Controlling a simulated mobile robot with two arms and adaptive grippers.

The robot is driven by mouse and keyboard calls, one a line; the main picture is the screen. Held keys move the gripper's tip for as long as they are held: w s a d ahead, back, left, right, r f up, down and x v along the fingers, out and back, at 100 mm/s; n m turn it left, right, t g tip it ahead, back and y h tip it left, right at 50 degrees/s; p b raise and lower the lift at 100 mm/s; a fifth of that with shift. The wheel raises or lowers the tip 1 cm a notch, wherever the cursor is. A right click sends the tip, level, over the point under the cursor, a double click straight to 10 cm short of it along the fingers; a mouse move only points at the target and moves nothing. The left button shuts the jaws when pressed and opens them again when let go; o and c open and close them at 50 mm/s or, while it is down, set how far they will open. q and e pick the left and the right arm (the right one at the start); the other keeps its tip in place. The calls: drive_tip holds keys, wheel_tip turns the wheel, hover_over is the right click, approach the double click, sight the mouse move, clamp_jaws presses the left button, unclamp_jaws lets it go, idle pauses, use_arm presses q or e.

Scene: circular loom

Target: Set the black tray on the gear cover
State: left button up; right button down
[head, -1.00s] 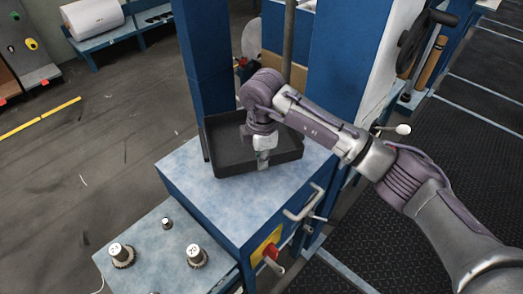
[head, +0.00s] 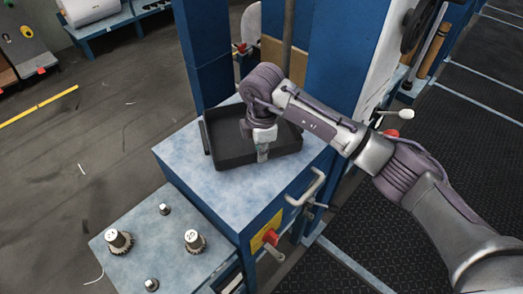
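The black tray (head: 230,148) is a shallow open box. It appears upright and level over the pale blue top of the gear cover (head: 188,165), beside the blue upright; a small gap beneath it cannot be ruled out. My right gripper (head: 263,153) points down at the tray's near wall, with a fingertip showing in front of that wall. The wall hides the other finger, so whether the fingers are shut on it is unclear. The tray looks empty where visible; my arm covers part of its far right side. My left gripper is not in view.
A lower pale blue top (head: 150,240) at front left carries several knobs and gears. A grab handle (head: 305,188) and a red switch (head: 270,237) are on the cabinet's front. Blue uprights (head: 205,60) stand behind the tray. Open floor lies left.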

drive_tip(key=shift+f, duration=0.35)
drive_tip(key=c, duration=1.2)
unclamp_jaws()
drive_tip(key=shift+c, duration=0.2)
wheel_tip(320, 180, up, 12)
drive_tip(key=shift+s, duration=0.15)
